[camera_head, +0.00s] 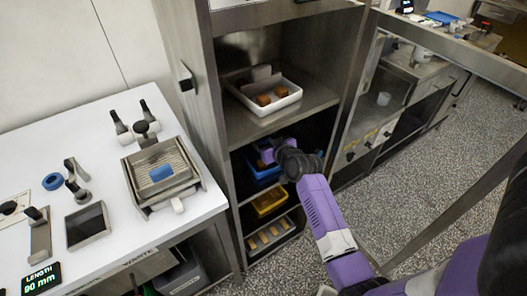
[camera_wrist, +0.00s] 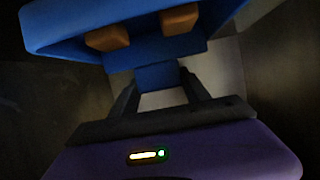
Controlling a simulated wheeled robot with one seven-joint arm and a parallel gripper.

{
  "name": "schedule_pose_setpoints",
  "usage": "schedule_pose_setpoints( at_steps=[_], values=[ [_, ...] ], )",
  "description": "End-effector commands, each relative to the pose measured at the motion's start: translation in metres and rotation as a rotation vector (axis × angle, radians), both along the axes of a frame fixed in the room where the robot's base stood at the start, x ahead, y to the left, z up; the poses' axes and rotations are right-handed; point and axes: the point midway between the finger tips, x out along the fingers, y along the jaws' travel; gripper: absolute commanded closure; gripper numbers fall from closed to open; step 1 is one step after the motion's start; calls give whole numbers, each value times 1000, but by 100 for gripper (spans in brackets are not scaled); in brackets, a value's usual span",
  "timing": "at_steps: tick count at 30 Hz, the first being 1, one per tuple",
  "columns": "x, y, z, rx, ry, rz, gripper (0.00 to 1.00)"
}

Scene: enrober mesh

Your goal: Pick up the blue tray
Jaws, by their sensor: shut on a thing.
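The blue tray (camera_wrist: 60,32) fills the top of the wrist view, tilted in the picture, with two brown blocks (camera_wrist: 107,38) in it. My gripper (camera_wrist: 160,85) is below it in that view, its two dark fingers shut on a blue part of the tray between them. In the head view the blue tray (camera_head: 268,181) shows in the dark middle compartment of the steel cabinet, partly hidden by my purple arm and gripper (camera_head: 265,155). I cannot tell there whether the tray touches its shelf.
A white tray (camera_head: 286,101) with brown blocks stands on the shelf above. A yellow tray (camera_head: 269,203) and a pale tray with several brown pieces (camera_head: 268,241) sit lower down. The cabinet's steel side posts (camera_head: 228,215) bound the opening closely. A white worktable (camera_head: 100,115) stands left.

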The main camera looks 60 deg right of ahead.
Motion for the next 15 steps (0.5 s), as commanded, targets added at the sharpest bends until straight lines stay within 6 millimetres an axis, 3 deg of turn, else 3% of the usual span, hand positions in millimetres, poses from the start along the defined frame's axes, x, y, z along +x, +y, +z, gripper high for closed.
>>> schedule_pose_setpoints(
  at_steps=[15],
  values=[
    [-1,0,4,-2,-3,-1,100]
  ],
)
